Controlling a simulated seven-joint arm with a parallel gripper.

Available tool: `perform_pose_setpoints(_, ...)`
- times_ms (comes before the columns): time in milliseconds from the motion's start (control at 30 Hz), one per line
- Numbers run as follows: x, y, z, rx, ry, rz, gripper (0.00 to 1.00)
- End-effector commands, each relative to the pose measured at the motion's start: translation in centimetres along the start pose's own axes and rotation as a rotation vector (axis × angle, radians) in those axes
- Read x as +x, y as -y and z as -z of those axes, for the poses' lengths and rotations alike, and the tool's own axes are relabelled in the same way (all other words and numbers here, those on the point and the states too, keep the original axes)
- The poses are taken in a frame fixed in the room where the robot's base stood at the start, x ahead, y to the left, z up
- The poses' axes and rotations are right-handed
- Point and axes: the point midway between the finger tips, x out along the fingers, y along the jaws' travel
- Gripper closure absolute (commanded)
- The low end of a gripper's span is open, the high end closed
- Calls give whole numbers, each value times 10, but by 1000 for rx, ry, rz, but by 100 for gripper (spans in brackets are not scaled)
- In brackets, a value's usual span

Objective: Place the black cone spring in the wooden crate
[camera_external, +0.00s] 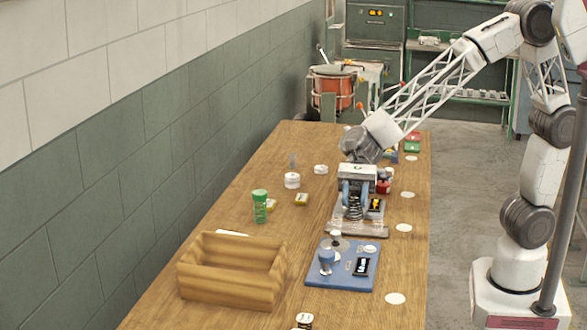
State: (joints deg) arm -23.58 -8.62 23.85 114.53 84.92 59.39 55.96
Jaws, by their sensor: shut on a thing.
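The black cone spring (354,208) is a dark coil in the external view, upright between the blue fingers of my gripper (356,197). My gripper points down and is shut on it. The spring is just over a grey, see-through-looking tray or plate (345,231); I cannot tell whether it touches it. The wooden crate (225,292) stands open at the near left of the table, to the left of and nearer than my gripper. I see no spring in it, but part of its floor is hidden by the near wall.
A blue board (318,281) with a blue cup-like part and a black device lies right of the crate. White discs (395,298) line the right edge.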

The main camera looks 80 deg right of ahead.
Motion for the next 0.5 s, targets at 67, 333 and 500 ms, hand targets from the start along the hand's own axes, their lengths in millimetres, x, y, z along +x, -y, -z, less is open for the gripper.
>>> perform_pose_setpoints(67, -6, 16, 0, 13, 2, 43, 89)
perform_pose_setpoints(333, -32, 76, 12, 82, 1, 217, 89)
perform_pose_setpoints(500, -52, 112, 20, 130, 1, 326, 89)
